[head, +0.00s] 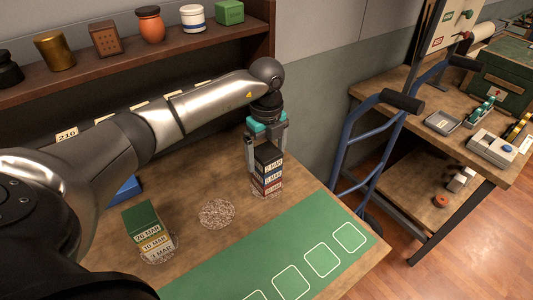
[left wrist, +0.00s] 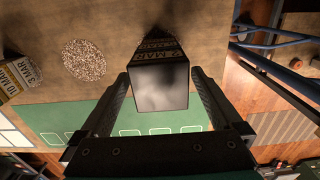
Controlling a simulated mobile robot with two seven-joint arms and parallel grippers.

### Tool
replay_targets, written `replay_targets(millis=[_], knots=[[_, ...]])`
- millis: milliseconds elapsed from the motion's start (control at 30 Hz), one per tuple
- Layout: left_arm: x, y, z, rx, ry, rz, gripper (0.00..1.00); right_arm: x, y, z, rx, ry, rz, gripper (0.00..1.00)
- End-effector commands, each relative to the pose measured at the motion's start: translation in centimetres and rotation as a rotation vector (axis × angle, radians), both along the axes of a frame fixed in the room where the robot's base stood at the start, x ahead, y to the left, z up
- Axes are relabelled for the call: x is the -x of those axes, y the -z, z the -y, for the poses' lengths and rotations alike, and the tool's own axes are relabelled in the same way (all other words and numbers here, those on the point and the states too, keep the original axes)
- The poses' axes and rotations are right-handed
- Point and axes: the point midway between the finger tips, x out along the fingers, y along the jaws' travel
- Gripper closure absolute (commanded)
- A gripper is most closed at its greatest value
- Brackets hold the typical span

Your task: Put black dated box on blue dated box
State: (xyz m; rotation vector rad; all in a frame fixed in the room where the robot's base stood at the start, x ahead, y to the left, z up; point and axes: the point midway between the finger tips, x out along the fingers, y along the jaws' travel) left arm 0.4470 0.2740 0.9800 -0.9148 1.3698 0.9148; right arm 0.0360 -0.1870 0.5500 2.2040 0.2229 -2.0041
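The black dated box (head: 268,157) is on top of the right-hand stack. The blue dated box (head: 269,174) is directly beneath it, above a red dated box (head: 270,187). In the left wrist view, the black box's top (left wrist: 161,87) fills the space between my fingers. My left gripper (head: 267,153) points down from above, with one finger on each side of the black box. Its fingertips (left wrist: 160,78) are very close to the box sides; whether they press on it is unclear. The black box looks upright and aligned. My right gripper is out of view.
A second stack, with a green box (head: 140,215) on top, stands at the left. A bare speckled disc (head: 217,213) lies between the stacks. A green mat (head: 290,260) with outlined squares covers the table front. A blue hand truck (head: 345,150) stands beyond the right edge.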

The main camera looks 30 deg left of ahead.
Motion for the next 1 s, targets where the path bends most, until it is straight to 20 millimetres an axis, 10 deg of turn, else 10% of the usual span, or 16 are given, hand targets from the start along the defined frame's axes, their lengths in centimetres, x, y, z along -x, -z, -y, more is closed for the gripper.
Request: replay_targets(millis=[367, 1000], knots=[[-0.1, -1.3, -0.1, -0.001, -0.001, 0.003, 0.0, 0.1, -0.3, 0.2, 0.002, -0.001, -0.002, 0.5], [0.0, -12.1, 0.0, -0.001, -0.001, 0.001, 0.0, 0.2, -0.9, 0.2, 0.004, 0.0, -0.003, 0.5]])
